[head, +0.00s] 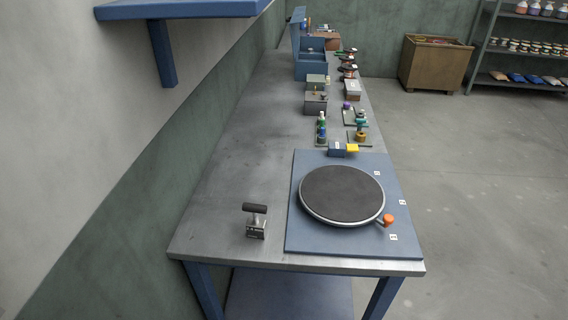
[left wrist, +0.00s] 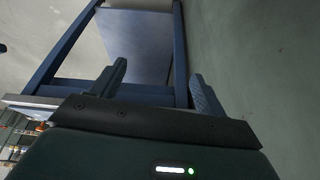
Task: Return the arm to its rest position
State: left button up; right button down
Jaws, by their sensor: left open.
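My left gripper (left wrist: 158,92) shows in the left wrist view, with its two fingers spread apart and nothing between them. Beyond the fingers are the blue legs and the lower shelf (left wrist: 140,45) of the workbench. My left gripper does not show in the head view. My right gripper is in neither view. No copper spool can be made out for certain in the frames.
The long grey workbench (head: 238,150) holds a blue board with a dark round turntable (head: 342,194) with an orange knob (head: 388,220). A black-handled device (head: 255,222) stands at the near left. Several small items line the far bench. A blue wall shelf (head: 180,9) overhangs at upper left. Floor at right (head: 470,200) is clear.

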pick_arm(q)
jog(key=w+d+f+t+h, duration=0.2)
jog(key=w+d+f+t, duration=0.2)
jog(key=f, duration=0.5)
jog(key=shift+d+m+t, duration=0.4)
jog(key=shift+d+t, duration=0.05)
jog(key=shift+t, duration=0.35)
